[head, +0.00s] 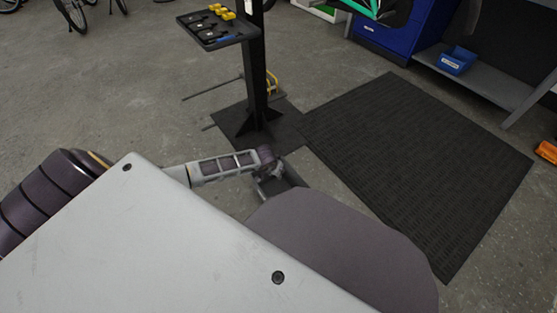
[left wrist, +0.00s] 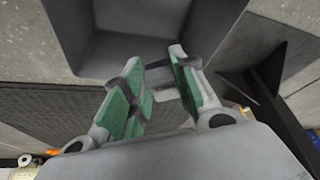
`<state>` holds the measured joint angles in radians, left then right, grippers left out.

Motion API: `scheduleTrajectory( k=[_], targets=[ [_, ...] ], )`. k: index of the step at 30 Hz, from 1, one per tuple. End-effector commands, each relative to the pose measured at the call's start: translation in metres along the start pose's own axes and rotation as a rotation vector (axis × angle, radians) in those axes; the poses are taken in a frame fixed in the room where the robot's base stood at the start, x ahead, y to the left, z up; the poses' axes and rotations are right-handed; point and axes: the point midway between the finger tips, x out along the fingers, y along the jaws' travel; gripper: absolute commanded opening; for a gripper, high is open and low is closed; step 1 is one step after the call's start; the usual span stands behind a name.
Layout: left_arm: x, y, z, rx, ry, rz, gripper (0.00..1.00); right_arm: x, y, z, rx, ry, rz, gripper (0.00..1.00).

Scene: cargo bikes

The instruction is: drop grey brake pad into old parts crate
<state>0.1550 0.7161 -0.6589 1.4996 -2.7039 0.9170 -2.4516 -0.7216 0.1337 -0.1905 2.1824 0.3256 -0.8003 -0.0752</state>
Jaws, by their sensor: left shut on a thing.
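My left gripper (head: 268,163) is low beside the foot of the black stand in the head view. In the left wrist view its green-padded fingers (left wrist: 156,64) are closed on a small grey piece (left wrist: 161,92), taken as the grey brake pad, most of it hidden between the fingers. A grey open crate (left wrist: 62,38) lies beyond the fingertips in the left wrist view, and the part of it that shows looks empty. In the head view only a dark corner of the crate (head: 291,177) shows, the rest hidden behind my body. My right gripper is out of view.
A black stand (head: 257,80) carries a tray (head: 225,40) with yellow and black items. A black ribbed mat (head: 420,160) lies to the right. A blue bin (head: 457,60) sits on a grey shelf. An orange object (head: 547,151) lies at the right edge.

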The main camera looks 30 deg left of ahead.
Motion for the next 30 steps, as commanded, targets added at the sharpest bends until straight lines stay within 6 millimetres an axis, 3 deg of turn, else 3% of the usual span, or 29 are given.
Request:
scheduleTrajectory(
  k=[4,5,10,30],
  targets=[
    [0.000,0.000,0.000,0.000,0.000,0.000,0.00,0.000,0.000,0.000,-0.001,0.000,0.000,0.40],
    [0.000,0.000,0.000,0.000,0.000,0.000,0.30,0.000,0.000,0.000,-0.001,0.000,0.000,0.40],
    [0.000,0.000,0.000,0.000,0.000,0.000,0.52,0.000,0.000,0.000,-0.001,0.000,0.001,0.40],
    [-0.011,-0.001,-0.001,0.001,0.001,0.000,0.53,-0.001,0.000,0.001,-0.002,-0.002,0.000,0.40]
  ],
)
